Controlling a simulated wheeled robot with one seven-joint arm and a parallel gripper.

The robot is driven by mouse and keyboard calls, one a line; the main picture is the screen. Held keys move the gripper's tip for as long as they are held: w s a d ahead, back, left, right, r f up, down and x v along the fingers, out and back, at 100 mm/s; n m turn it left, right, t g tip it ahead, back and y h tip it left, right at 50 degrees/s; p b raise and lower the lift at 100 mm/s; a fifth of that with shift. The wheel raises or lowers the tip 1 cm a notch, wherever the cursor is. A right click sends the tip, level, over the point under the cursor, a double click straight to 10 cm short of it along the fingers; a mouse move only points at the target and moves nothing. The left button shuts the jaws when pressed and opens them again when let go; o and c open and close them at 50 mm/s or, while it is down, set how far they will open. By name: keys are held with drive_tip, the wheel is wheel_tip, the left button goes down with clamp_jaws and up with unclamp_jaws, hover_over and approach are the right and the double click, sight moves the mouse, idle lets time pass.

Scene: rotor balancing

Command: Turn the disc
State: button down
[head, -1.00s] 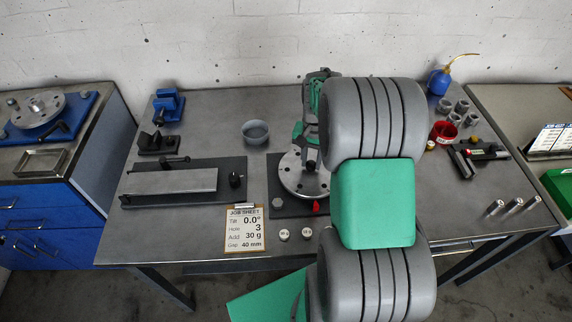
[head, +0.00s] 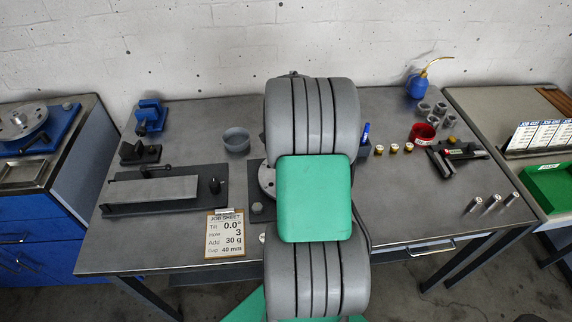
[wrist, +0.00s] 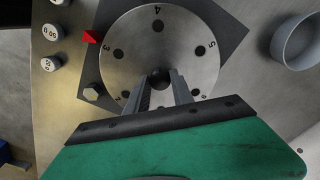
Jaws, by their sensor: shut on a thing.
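The metal disc (wrist: 180,40) lies on a dark base plate, with numbered holes near its rim. In the wrist view number 4 is at the top, 3 at left and 5 at right. A red pointer (wrist: 91,37) sits beside the rim close to hole 3. My gripper (wrist: 160,84) is shut on the dark round knob (wrist: 160,75) at the disc's middle. The fingers hide the disc's near part. In the head view my arm covers most of the disc; only its left edge (head: 266,179) shows, and the gripper is hidden.
A job sheet (head: 226,234) reads tilt 0.0°, hole 3, add 30 g. A grey cup (head: 236,140) stands behind. Two marked weights (wrist: 50,64) and a hex bolt (wrist: 92,91) are near the disc. A red cup (head: 422,134) stands right.

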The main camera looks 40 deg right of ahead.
drive_tip(key=c, duration=1.1)
unclamp_jaws()
wheel_tip(320, 180, up, 8)
drive_tip(key=shift+f+b, duration=0.1)
drive_tip(key=shift+b, duration=0.45)
